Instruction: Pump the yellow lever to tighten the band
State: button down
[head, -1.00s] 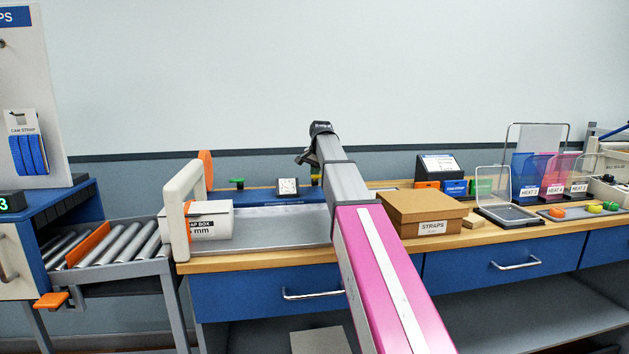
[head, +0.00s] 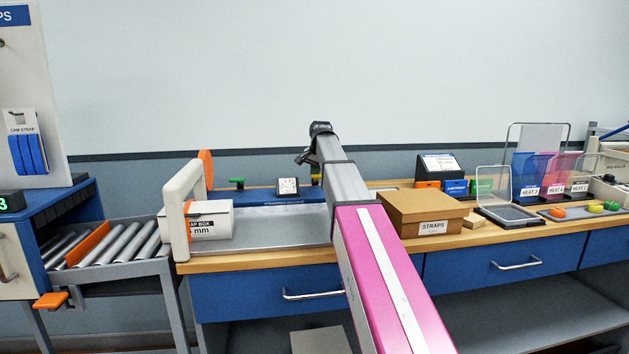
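A small piece of yellow (head: 315,180) shows just left of my arm at the back of the workbench, likely part of the yellow lever; my arm hides the rest. Beside it is a dial gauge (head: 288,187) on the blue strapping machine (head: 262,196). A green knob (head: 237,183) stands left of the gauge. An orange band reel (head: 206,168) stands behind the white arch (head: 180,207). A white strap box (head: 210,220) sits by the arch. The end of my arm is at the back, but its fingers are hidden.
A brown STRAPS box (head: 422,212) sits close to the right of my arm. A roller conveyor (head: 115,247) is at the left. The metal plate (head: 270,230) between strap box and arm is bare.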

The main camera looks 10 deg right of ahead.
jog(key=shift+s+f+g, duration=0.15)
jog(key=shift+s+g, duration=0.15)
jog(key=shift+s, duration=0.65)
jog(key=w+r, duration=0.3)
jog(key=r, duration=0.2)
jog(key=shift+w, duration=0.3)
dwell(1.9)
jog(key=w+r, duration=0.1)
jog(key=r, duration=0.1)
jog(key=w+r, duration=0.2)
jog(key=shift+w+r, duration=0.2)
jog(key=shift+s+f, duration=0.1)
